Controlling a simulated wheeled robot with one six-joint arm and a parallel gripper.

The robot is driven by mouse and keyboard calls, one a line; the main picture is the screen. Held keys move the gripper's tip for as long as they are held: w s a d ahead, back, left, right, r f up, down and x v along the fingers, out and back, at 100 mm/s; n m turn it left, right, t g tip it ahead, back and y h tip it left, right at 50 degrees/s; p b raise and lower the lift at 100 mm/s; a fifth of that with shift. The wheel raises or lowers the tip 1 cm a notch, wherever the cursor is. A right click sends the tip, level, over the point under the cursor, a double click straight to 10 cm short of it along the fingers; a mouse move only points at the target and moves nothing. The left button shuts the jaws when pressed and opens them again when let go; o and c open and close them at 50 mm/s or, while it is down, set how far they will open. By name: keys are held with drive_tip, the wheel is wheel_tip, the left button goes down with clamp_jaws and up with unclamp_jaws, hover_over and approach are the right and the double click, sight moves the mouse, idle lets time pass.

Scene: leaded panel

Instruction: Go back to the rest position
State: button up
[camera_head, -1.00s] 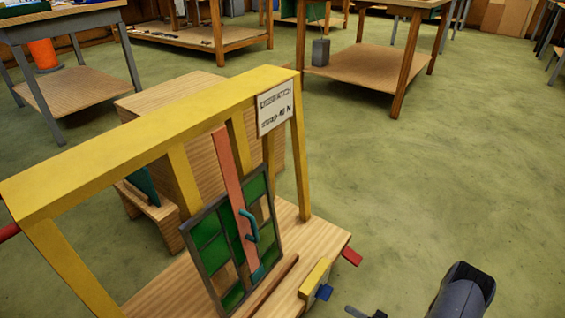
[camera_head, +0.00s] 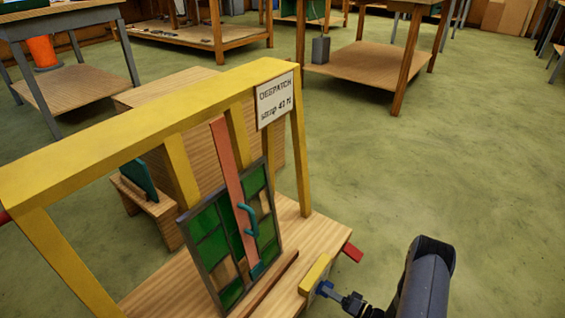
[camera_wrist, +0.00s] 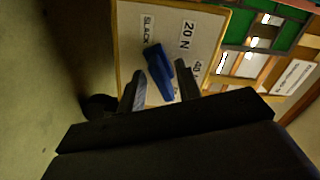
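A leaded panel (camera_head: 208,250) of green and tan panes in a grey frame stands tilted on a wooden base, under a yellow frame (camera_head: 150,115). A pink strap (camera_head: 228,170) runs down its front, with a teal handle (camera_head: 248,218) there. A blue lever (camera_wrist: 158,70) sits on a pale dial plate marked SLACK, 20 N and 40 N; it also shows in the head view (camera_head: 325,289). My gripper (camera_wrist: 160,72) is open, its fingers apart on either side of the lever in the wrist picture. Contact is not visible. In the head view my gripper (camera_head: 345,299) is by the lever.
A sign (camera_head: 276,99) reading DISPATCH, strap 40 N hangs on the yellow frame. A red piece (camera_head: 353,252) juts from the base's right side. Workbenches (camera_head: 365,68) stand behind. The green floor at right is clear.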

drive_tip(key=m, duration=0.6)
drive_tip(key=shift+r+m, duration=0.2)
drive_tip(key=shift+m, duration=0.2)
drive_tip(key=shift+s, duration=0.1)
